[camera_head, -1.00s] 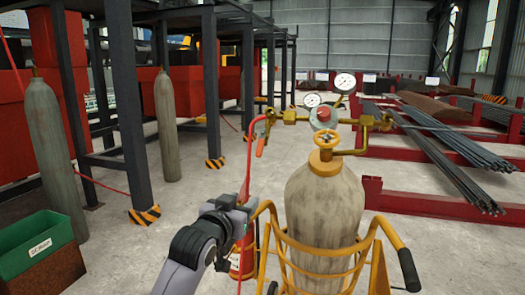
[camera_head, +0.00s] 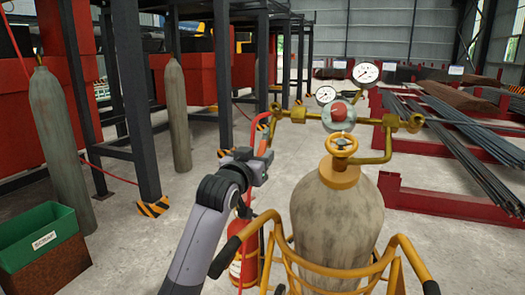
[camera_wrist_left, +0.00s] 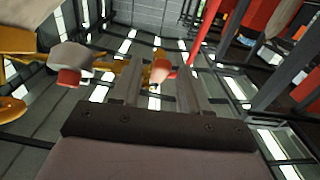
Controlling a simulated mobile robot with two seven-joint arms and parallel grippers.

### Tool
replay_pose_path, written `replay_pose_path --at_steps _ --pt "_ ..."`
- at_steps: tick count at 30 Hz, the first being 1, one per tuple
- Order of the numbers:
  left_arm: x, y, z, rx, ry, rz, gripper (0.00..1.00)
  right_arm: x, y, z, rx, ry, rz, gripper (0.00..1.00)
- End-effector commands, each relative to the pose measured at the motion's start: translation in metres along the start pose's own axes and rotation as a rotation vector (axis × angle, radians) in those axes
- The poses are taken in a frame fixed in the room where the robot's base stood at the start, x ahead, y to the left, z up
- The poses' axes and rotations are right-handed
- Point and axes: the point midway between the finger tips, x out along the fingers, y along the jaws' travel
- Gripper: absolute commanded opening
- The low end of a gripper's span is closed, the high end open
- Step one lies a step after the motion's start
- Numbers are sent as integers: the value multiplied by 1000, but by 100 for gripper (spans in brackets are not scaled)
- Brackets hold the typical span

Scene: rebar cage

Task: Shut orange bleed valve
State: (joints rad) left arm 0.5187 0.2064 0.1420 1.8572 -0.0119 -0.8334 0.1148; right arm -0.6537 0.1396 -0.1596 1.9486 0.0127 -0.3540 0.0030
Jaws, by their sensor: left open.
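The orange bleed valve lever (camera_head: 263,142) hangs below the left end of the brass regulator pipe, beside the red hose. My left gripper (camera_head: 260,160) is just below and in front of it in the head view. In the left wrist view the two fingers (camera_wrist_left: 160,92) stand apart, and an orange-pink tip, seemingly the lever (camera_wrist_left: 161,72), shows between them. I cannot tell whether they touch it. My right gripper is not in view.
The gas cylinder (camera_head: 335,220) with its yellow handwheel (camera_head: 341,144) stands in a yellow cart (camera_head: 400,242) to the right. The red regulator knob (camera_head: 339,112) and two gauges are above. A red hose (camera_head: 248,185) hangs beside my gripper. A red extinguisher (camera_head: 245,265) stands below.

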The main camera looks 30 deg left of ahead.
Motion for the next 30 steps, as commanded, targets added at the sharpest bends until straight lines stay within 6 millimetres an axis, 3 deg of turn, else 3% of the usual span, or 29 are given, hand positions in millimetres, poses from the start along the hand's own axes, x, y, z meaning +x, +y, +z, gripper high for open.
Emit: replay_pose_path --at_steps 9,20,24,30 --pt "27 0 0 1 0 0 45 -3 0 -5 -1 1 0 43" --pt "30 0 0 1 0 0 45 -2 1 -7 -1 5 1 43" --pt "30 0 0 1 0 0 2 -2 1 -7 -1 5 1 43" --pt "30 -1 0 1 0 0 0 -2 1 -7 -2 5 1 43"
